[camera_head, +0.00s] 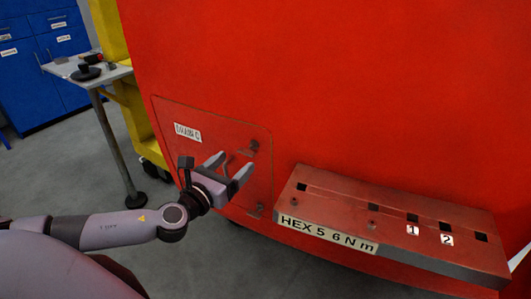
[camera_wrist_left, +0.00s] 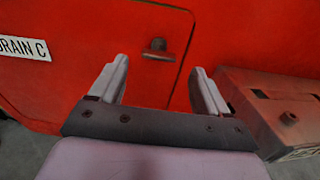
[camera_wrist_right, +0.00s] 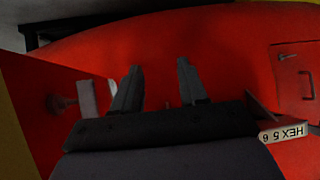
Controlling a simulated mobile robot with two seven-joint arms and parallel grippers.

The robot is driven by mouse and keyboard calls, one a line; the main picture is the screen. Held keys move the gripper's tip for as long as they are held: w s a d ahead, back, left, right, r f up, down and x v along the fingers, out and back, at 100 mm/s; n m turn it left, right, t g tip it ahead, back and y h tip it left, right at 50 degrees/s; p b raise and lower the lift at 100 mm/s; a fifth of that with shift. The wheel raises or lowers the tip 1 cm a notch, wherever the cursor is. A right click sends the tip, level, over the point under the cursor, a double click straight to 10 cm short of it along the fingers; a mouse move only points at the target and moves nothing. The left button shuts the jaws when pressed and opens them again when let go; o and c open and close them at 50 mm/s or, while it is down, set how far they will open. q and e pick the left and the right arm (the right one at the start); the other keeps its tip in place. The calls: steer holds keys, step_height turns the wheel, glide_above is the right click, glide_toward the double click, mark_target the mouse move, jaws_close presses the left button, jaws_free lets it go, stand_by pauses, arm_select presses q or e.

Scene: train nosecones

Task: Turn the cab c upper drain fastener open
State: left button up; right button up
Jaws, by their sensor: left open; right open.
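The upper drain fastener (camera_head: 253,146) is a small dark latch near the upper right corner of the red panel (camera_head: 225,125) labelled DRAIN C. In the left wrist view the fastener (camera_wrist_left: 157,48) has a round knob with a short bar lying nearly level. My left gripper (camera_head: 228,166) is open and empty, facing the panel. In its wrist view the fastener appears beyond and between the two fingertips (camera_wrist_left: 160,64), apart from both. A lower fastener (camera_head: 256,210) sits near the panel's lower right corner. My right gripper (camera_wrist_right: 159,66) is open and empty, outside the head view.
A red ledge (camera_head: 395,212) with square holes and a HEX 5 6 N m plate (camera_head: 327,234) juts out right of the panel. A grey table (camera_head: 118,73) with dark items, a yellow frame (camera_head: 138,100) and blue cabinets (camera_head: 45,75) stand at left.

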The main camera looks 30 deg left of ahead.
mark_target(247, 150)
arm_select(q)
steer(key=shift+w+p, duration=0.35)
steer(key=shift+w, duration=3.1)
steer(key=c, duration=1.1)
